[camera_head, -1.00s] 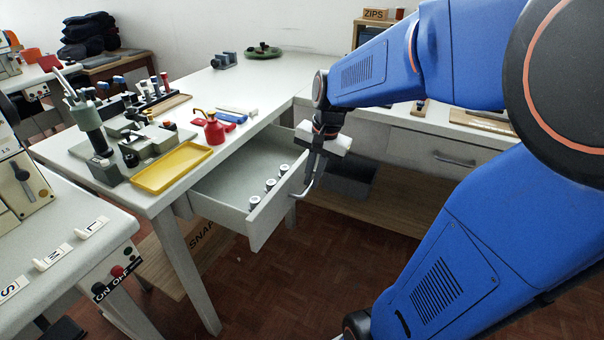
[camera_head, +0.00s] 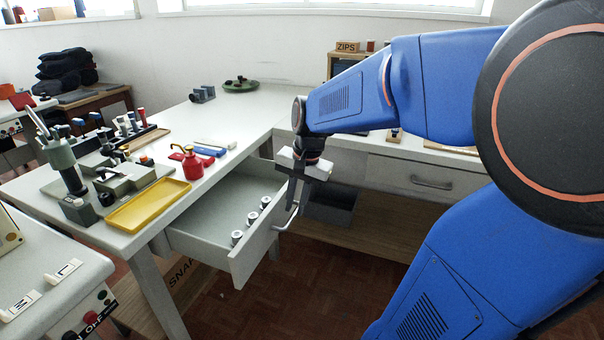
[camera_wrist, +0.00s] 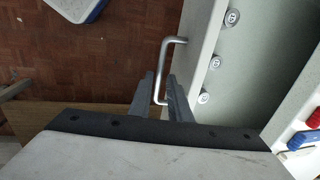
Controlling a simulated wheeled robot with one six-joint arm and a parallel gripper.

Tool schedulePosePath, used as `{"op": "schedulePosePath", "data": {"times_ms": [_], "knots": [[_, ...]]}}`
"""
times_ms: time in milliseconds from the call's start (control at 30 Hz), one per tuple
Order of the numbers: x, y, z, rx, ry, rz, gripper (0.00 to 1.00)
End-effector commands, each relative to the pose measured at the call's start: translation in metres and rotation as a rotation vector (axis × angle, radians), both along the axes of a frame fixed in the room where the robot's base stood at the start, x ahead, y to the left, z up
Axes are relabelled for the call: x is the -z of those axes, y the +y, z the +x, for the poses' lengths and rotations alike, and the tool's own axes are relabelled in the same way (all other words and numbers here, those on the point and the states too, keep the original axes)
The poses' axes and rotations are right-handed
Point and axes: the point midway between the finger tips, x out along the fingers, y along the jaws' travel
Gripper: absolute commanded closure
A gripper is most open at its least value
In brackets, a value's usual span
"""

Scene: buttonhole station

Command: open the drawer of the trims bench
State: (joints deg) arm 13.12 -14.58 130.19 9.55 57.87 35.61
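The drawer (camera_head: 190,243) of the trims bench (camera_head: 245,110) stands well out from under the bench top, with several small round pieces (camera_head: 252,218) inside. Its bent metal handle (camera_head: 291,218) is on the outer face of the drawer front (camera_head: 250,258). My gripper (camera_head: 297,190) is at the far end of this handle, and its fingers look closed about the bar. In the wrist view the handle (camera_wrist: 169,58) runs between the two fingers (camera_wrist: 161,85). Any small gap between fingers and bar is hard to judge.
A yellow tray (camera_head: 145,203), a red bottle (camera_head: 191,165) and a green press (camera_head: 62,160) stand on the bench. A grey bin (camera_head: 330,207) sits on the low shelf behind the drawer. A second, closed drawer (camera_head: 400,174) is at the right. Floor in front is clear.

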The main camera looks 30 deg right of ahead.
Motion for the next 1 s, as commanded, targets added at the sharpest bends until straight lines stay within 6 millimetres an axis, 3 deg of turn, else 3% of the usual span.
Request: {"op": "schedulePosePath", "data": {"times_ms": [600, 800, 1000], "knots": [[-0.119, -0.014, -0.017, 0.001, -0.005, -0.001, 0.83], [-0.145, -0.017, -0.022, 0.001, -0.003, 0.000, 0.83], [-0.155, -0.017, -0.023, 0.000, -0.001, 0.000, 0.83]]}}
